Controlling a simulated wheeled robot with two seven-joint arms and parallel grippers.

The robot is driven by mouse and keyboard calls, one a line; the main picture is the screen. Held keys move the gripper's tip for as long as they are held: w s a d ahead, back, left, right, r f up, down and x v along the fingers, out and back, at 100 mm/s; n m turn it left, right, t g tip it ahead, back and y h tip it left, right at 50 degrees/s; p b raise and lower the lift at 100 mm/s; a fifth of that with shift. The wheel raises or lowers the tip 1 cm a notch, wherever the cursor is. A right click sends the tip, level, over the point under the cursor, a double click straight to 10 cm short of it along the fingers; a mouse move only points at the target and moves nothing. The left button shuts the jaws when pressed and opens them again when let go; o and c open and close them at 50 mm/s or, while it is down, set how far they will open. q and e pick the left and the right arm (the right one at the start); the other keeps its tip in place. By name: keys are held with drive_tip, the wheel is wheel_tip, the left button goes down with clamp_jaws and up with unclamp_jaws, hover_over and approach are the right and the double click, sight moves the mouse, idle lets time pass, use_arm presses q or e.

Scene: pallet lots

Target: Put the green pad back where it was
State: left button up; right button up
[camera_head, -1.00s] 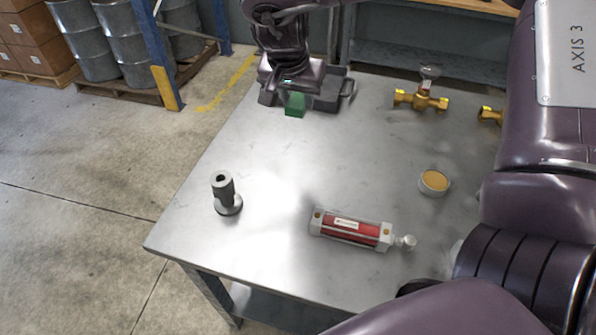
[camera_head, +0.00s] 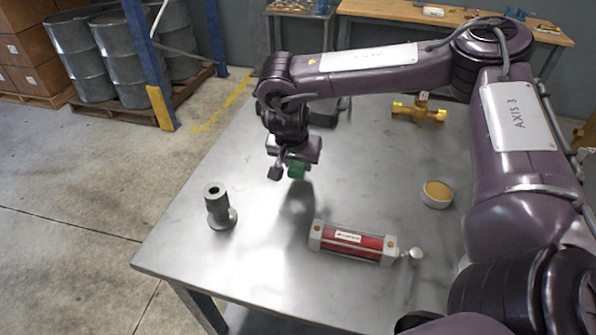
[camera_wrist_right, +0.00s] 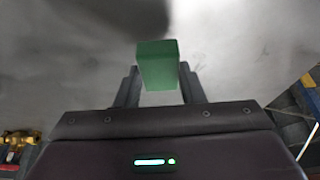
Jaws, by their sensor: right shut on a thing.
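The green pad (camera_head: 297,170) is a small green block held by my right gripper (camera_head: 287,174) above the metal table (camera_head: 262,255). In the right wrist view the green pad (camera_wrist_right: 158,65) sits between the two dark fingers of my right gripper (camera_wrist_right: 158,84), which are shut on it. It appears clear of the tabletop, with a dark shadow below and in front of it. My left gripper is not in view.
A grey flanged cylinder (camera_head: 219,207) stands at the table's left. A red cylinder with grey end caps (camera_head: 352,243) lies near the front. A round tin with a tan top (camera_head: 436,193) is at the right. A brass valve (camera_head: 420,111) lies farther back. The table's left middle is clear.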

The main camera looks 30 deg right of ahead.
sight(297, 168)
drive_tip(key=shift+f, duration=1.55)
drive_tip(key=shift+f, duration=0.2)
drive_tip(key=o, duration=0.9)
drive_tip(key=shift+r, duration=0.1)
